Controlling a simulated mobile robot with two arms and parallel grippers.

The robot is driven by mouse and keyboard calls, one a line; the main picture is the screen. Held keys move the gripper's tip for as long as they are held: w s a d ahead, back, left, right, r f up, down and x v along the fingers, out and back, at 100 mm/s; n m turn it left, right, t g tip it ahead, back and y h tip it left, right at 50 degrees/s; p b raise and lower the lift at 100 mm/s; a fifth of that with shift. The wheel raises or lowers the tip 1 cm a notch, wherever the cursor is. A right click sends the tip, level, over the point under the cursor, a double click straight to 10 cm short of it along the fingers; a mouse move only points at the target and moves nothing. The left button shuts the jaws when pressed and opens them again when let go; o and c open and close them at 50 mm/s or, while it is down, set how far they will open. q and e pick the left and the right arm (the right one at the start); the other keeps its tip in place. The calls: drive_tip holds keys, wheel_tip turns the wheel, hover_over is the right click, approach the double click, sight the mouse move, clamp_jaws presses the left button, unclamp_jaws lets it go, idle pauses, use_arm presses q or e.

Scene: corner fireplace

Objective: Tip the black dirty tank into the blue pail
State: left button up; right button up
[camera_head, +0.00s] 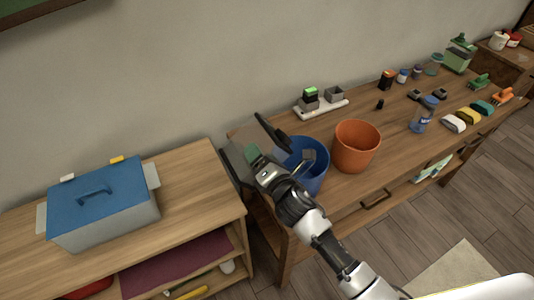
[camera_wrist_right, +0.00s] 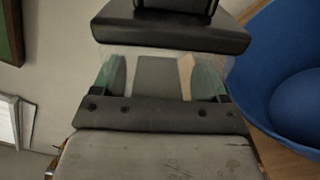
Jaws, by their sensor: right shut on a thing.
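The black tank (camera_head: 272,132) is held in the air at the left side of the blue pail (camera_head: 320,178), tilted, with dark end pieces and a pale see-through part between them. My right gripper (camera_head: 252,153) is shut on it. In the right wrist view, the tank's black block (camera_wrist_right: 170,36) lies across the top, just beyond the fingers (camera_wrist_right: 160,78). The pail (camera_wrist_right: 285,85) shows at the right there, beside the tank and not beneath its black block. My forearm hides part of the pail in the head view. My left gripper is out of view.
An orange pot (camera_head: 356,147) stands just right of the pail. A white tray with small blocks (camera_head: 321,108) is behind. A blue-lidded box (camera_head: 100,203) sits on the left shelf unit. A bottle (camera_head: 423,115) and several sponges (camera_head: 454,123) are farther right.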

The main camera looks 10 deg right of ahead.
drive_tip(key=shift+r, duration=0.1)
idle(0.4)
drive_tip(key=shift+a+m, duration=0.1)
drive_tip(key=shift+m, duration=0.3)
drive_tip(key=shift+s+a+m, duration=0.1)
drive_tip(key=shift+m, duration=0.3)
drive_tip(key=shift+a+m, duration=0.15)
drive_tip(key=shift+m, duration=0.25)
drive_tip(key=shift+s, duration=0.1)
idle(0.4)
drive_tip(key=shift+a+m, duration=0.1)
drive_tip(key=shift+m, duration=0.3)
